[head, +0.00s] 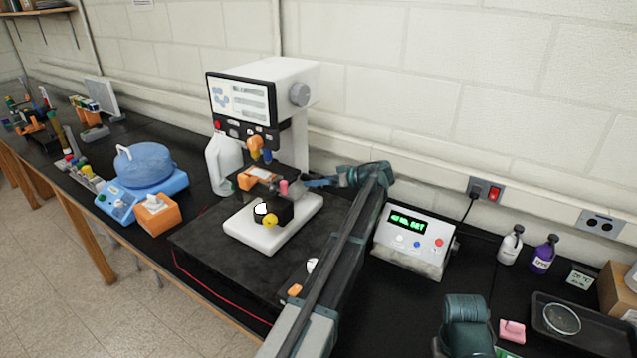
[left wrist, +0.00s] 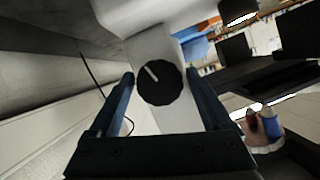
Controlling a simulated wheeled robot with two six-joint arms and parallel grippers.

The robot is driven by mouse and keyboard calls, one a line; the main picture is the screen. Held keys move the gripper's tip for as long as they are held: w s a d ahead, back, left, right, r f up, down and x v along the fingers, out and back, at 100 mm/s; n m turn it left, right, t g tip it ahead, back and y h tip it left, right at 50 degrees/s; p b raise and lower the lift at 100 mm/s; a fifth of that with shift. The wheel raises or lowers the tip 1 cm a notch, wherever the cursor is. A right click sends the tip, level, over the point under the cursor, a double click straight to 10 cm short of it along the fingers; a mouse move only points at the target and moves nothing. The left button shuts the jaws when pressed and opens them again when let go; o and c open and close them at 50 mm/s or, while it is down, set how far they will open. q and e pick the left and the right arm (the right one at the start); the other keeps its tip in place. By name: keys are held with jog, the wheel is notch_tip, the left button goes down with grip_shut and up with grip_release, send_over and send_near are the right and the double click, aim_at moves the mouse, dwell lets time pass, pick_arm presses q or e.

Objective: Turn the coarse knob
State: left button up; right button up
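A round black knob (left wrist: 160,84) with a white pointer line is on the side of a white column (left wrist: 158,45) in the left wrist view. The pointer tilts to the upper left. My left gripper (left wrist: 159,82) is open, with one fingertip on each side of the knob. A small gap shows at the left finger; contact at the right one is unclear. In the head view my left gripper (head: 312,183) reaches in beside the column of the white microscope (head: 298,135), and the black knob cannot be made out there.
A display box (head: 412,243) stands right of my left arm; a blue-topped device (head: 146,167) and orange box (head: 157,214) stand left.

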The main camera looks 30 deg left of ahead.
pick_arm(q)
jog(key=c, duration=1.1)
jog(key=shift+w+f+m, duration=0.1)
jog(key=shift+m, duration=0.3)
pick_arm(e)
jog(key=shift+f, duration=0.2)
pick_arm(q)
jog(key=shift+m+g+b, duration=0.35)
jog(key=shift+m+g, duration=0.15)
pick_arm(e)
jog(key=shift+f, duration=0.15)
pick_arm(q)
jog(key=o, duration=1.3)
pick_arm(e)
notch_tip(320, 180, up, 4)
jog(key=p, duration=0.4)
pick_arm(q)
jog(key=shift+p+v, duration=0.3)
jog(key=shift+v, duration=6.65)
pick_arm(e)
jog(key=shift+r, duration=0.3)
